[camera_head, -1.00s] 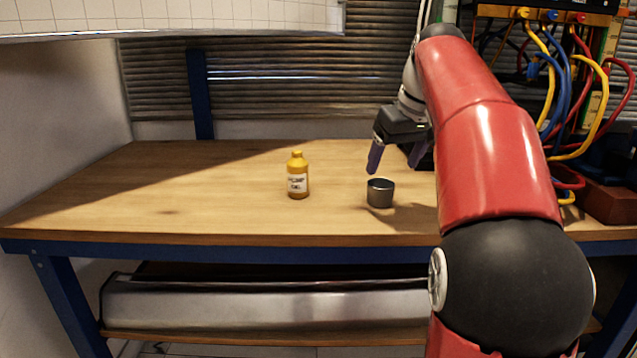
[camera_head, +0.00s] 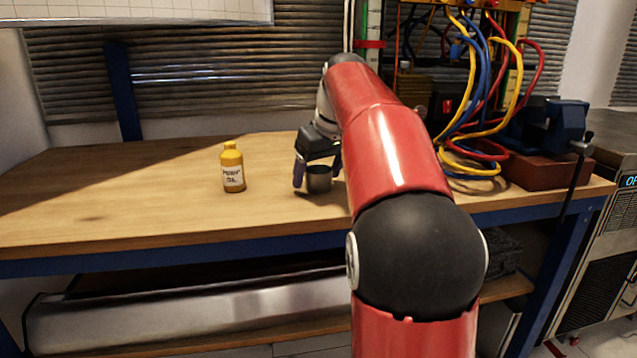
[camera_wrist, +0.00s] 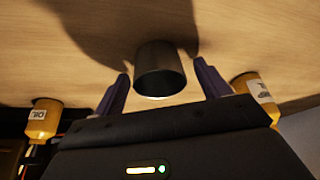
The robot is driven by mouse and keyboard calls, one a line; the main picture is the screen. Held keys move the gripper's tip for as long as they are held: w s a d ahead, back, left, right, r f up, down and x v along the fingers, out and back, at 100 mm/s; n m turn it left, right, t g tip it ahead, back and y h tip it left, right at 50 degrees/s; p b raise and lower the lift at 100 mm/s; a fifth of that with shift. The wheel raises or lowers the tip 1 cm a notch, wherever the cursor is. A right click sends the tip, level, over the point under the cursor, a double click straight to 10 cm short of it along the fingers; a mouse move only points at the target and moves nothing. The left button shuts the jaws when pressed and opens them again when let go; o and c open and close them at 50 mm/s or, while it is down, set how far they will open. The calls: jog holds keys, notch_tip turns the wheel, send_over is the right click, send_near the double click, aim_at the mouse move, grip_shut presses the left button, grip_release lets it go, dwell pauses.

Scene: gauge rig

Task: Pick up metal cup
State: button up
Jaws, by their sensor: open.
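The metal cup (camera_head: 319,180) is a small dark grey cylinder standing on the wooden workbench (camera_head: 130,205). My gripper (camera_head: 318,179) is lowered over it with its fingers open, one on each side of the cup. In the wrist view the cup (camera_wrist: 160,72) lies between the two dark purple fingertips of my gripper (camera_wrist: 163,80), with a gap on both sides. The fingers do not appear to touch it. Part of the cup's upper edge is hidden by the gripper body in the head view.
A yellow labelled bottle (camera_head: 232,168) stands left of the cup. Two yellow bottles, one at left (camera_wrist: 43,120) and one at right (camera_wrist: 256,92), show in the wrist view. Coloured cables (camera_head: 480,100) and a blue vise (camera_head: 553,124) are at the right. The bench's left side is clear.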

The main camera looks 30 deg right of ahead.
jog(key=c, duration=1)
jog(key=shift+r, duration=0.1)
jog(key=shift+c, duration=0.2)
